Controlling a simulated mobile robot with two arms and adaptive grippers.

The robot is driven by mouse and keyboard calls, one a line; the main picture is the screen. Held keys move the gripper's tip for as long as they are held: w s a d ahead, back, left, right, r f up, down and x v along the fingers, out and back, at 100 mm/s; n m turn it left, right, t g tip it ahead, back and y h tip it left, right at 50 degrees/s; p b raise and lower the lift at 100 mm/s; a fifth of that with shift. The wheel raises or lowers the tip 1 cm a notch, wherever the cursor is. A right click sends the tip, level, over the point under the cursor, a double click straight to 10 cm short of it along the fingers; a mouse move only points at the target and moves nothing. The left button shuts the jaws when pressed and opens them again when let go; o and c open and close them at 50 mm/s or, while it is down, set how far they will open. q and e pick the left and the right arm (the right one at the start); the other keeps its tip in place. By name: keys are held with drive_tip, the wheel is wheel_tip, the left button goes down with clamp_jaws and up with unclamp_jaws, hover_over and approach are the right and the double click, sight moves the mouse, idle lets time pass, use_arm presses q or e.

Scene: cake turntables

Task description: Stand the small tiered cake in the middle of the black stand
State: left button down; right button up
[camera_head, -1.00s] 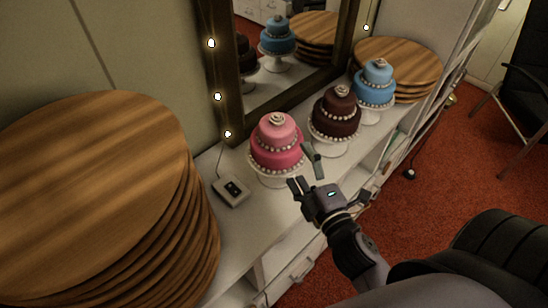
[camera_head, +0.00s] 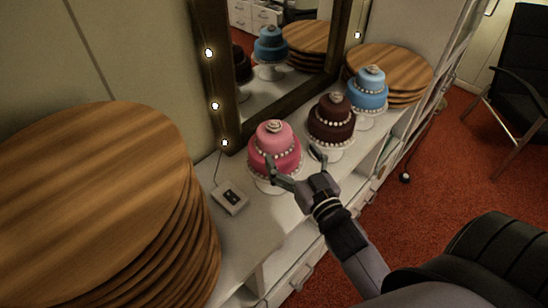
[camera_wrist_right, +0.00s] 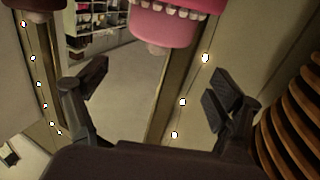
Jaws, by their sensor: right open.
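Three two-tier cakes with pearl trim stand in a row on white pedestal stands: a pink one (camera_head: 273,141), a dark brown one (camera_head: 331,121) and a blue one (camera_head: 367,90). I cannot tell which one the task means. No black stand is in view. My right gripper (camera_head: 293,163) is open and empty in front of the pink cake, its left finger overlapping the cake's lower edge in the picture. In the right wrist view the fingers (camera_wrist_right: 157,88) are spread, with the pink cake (camera_wrist_right: 174,28) cut off at the top. Contact cannot be told. My left gripper is not in view.
Stacked round wooden boards (camera_head: 90,200) fill the left side; another stack (camera_head: 400,68) lies at the back. A mirror (camera_head: 285,60) stands behind the cakes. A small switch box (camera_head: 230,197) lies on the white shelf (camera_head: 262,232). A black chair (camera_head: 525,75) stands at right.

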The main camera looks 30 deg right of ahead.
sight(274, 127)
drive_tip(key=w+p, duration=0.1)
drive_tip(key=w, duration=0.5)
drive_tip(key=shift+d, duration=0.2)
drive_tip(key=w, duration=0.1)
drive_tip(key=w+p, duration=0.1)
drive_tip(key=w, duration=0.1)
drive_tip(key=w+p, duration=0.1)
drive_tip(key=w, duration=0.1)
drive_tip(key=shift+d, duration=0.25)
drive_tip(key=shift+w+f, duration=0.15)
drive_tip(key=shift+w, duration=0.05)
drive_tip(key=shift+s, duration=0.1)
drive_tip(key=shift+c, duration=0.2)
drive_tip(key=shift+c, duration=0.7)
drive_tip(key=c, duration=1.9)
drive_tip(key=shift+r, duration=0.2)
clamp_jaws()
